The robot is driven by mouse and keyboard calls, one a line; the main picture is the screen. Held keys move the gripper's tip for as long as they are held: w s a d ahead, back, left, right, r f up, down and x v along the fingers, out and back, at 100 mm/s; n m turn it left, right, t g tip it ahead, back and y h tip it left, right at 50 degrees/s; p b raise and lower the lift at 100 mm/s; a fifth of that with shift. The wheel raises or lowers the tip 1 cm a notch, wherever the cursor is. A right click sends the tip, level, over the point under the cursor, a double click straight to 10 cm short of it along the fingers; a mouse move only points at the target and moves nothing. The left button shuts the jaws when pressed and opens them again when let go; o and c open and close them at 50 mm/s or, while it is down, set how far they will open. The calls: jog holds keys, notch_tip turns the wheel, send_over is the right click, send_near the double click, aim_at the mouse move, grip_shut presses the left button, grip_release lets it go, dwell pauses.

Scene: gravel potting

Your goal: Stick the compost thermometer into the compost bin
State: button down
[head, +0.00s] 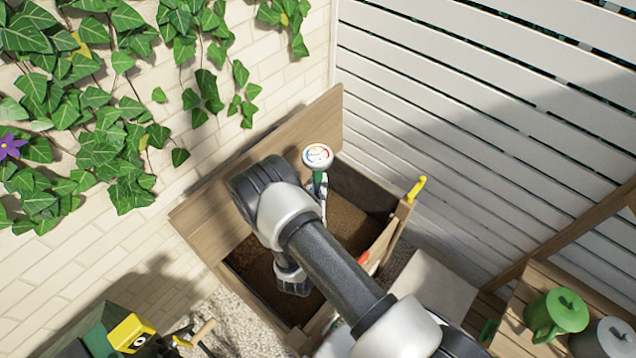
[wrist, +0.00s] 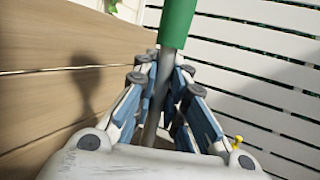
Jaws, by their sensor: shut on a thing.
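The compost thermometer (head: 318,156) has a round white dial with coloured marks, a green collar below it and a grey metal stem. In the wrist view its green collar and stem (wrist: 174,35) run down between the fingers. My gripper (wrist: 166,80) is shut on the thermometer's stem just below the green collar. In the head view my gripper (head: 322,190) is partly hidden by my arm. The wooden compost bin (head: 246,298) stands open with brown compost inside. The thermometer is over the bin's back part, dial upward. The stem's tip is hidden.
The bin's raised wooden lid (head: 215,190) leans at the brick wall. A yellow-handled tool (head: 416,188) is at the bin's right corner. A white slatted fence (head: 450,120) stands behind. A green watering can (head: 556,312) is on a wooden table at lower right.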

jog(key=shift+f+b, duration=7.7)
jog(key=shift+f, duration=3.5)
jog(key=shift+f+b, duration=0.2)
jog(key=shift+b, duration=0.2)
jog(key=shift+f+b, duration=0.2)
jog(key=shift+b, duration=0.2)
jog(key=shift+f+b, duration=1.2)
jog(key=shift+f, duration=0.1)
notch_tip(320, 180, down, 2)
jog(key=shift+f+b, duration=0.15)
jog(key=shift+b, duration=0.55)
jog(key=shift+f, duration=0.15)
